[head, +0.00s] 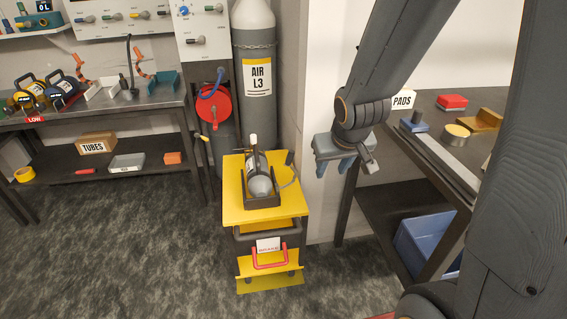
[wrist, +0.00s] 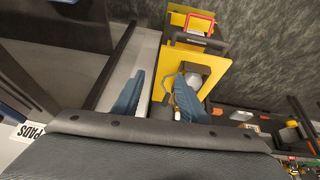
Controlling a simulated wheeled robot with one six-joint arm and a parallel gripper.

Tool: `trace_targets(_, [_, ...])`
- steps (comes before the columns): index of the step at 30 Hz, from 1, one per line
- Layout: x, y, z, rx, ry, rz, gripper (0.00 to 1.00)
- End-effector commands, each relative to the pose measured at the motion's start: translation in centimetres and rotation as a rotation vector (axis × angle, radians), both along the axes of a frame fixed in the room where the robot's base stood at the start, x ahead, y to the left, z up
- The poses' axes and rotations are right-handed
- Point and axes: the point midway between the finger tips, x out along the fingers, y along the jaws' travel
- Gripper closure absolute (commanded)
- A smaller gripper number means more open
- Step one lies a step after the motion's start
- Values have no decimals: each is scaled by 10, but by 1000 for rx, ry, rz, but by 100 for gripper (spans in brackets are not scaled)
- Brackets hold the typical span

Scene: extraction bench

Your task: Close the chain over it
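A small grey cylinder (head: 262,184) with a white-topped neck lies tilted in a dark cradle (head: 262,202) on the yellow cart (head: 234,212). A thin grey loop, perhaps the chain, hangs to the cylinder's right (head: 293,176), below a small grey post (head: 290,157); its free end cannot be made out. In the wrist view the cylinder (wrist: 196,69) and a thin loop (wrist: 169,83) show near the right finger. My gripper (head: 358,166) has its blue fingers apart, with nothing visibly held.
A tall AIR L3 cylinder (head: 257,105) with a chain round it stands behind the cart. The right bench (head: 430,130) with a PADS sign (head: 402,101) is close to my gripper. A wall edge (head: 312,110) stands between cart and bench. Open floor lies left of the cart.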

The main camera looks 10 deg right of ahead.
Motion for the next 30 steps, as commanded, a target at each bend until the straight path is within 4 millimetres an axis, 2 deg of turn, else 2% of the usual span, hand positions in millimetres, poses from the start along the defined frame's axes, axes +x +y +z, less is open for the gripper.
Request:
trace_targets(1, [23, -5, -20, -1, -48, 8, 61])
trace_targets(6, [89, -12, -49, 15, -223, 50, 61])
trace_targets(15, [184, -8, -94, 110, -515, 155, 61])
trace_targets(21, [227, 2, -122, 221, -688, 239, 61])
trace_targets(25, [244, 9, -139, 308, -787, 295, 61])
trace_targets(30, [256, 17, -157, 431, -893, 361, 61])
